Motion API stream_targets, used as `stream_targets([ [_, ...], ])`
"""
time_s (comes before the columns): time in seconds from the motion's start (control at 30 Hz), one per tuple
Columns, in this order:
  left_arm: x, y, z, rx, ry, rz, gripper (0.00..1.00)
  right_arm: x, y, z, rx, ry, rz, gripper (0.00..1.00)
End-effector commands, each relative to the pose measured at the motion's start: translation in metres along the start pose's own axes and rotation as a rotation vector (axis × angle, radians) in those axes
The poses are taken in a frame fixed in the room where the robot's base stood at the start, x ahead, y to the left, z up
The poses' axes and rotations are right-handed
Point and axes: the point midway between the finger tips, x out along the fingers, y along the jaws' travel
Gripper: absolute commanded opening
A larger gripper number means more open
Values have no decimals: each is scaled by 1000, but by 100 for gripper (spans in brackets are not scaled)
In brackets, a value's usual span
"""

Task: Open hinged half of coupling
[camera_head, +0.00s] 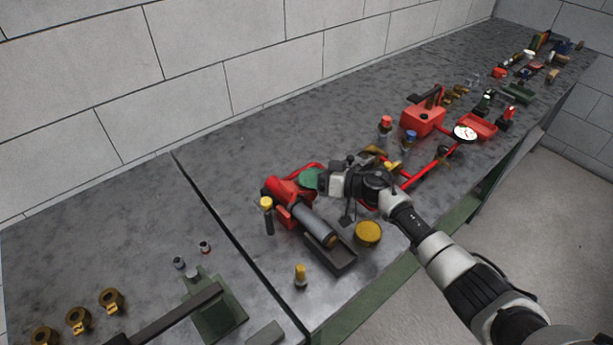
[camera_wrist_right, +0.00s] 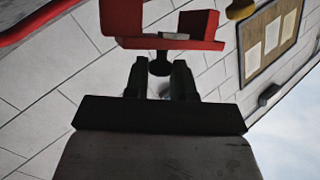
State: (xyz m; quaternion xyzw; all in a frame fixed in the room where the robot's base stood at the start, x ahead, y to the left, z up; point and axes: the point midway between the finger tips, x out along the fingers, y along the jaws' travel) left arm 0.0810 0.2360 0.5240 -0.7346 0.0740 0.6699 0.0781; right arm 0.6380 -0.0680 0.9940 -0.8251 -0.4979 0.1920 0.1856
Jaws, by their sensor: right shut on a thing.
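My right gripper (camera_head: 348,208) is over the pumpset on the bench, beside the green disc (camera_head: 310,178). In the right wrist view its two dark fingers (camera_wrist_right: 160,80) are closed around a small dark knob (camera_wrist_right: 160,64). The knob joins the underside of a red, notched part (camera_wrist_right: 165,25), which may be the hinged half of the coupling. I cannot tell how far the hinged half is open. In the head view my gripper and wrist hide the held part. A red pump body (camera_head: 285,190) and a grey cylinder (camera_head: 314,226) sit just left. My left gripper is not in view.
A dark trough (camera_head: 343,258) and a round yellow cap (camera_head: 368,233) lie near the bench's front edge. Red piping, a white gauge (camera_head: 465,132) and a red box (camera_head: 423,120) stand to the right. A green-based tool (camera_head: 215,310) stands lower left. The back bench strip is clear.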

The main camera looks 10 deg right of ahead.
Motion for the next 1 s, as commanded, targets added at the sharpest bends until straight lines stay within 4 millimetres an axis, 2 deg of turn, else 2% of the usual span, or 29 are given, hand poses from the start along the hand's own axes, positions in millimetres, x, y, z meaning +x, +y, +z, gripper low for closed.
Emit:
stream_targets([
  [0.6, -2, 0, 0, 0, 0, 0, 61, -2, 4, -2, 43, 20, -17, 0],
  [0.63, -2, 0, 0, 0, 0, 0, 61, -2, 4, -2, 43, 20, -17, 28],
  [0.73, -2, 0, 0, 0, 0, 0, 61, -2, 4, -2, 43, 19, -17, 43],
  [0.77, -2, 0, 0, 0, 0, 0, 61, -2, 4, -2, 43, 19, -17, 46],
  [1.0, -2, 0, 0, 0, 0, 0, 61, -3, 4, -2, 43, 19, -17, 46],
])
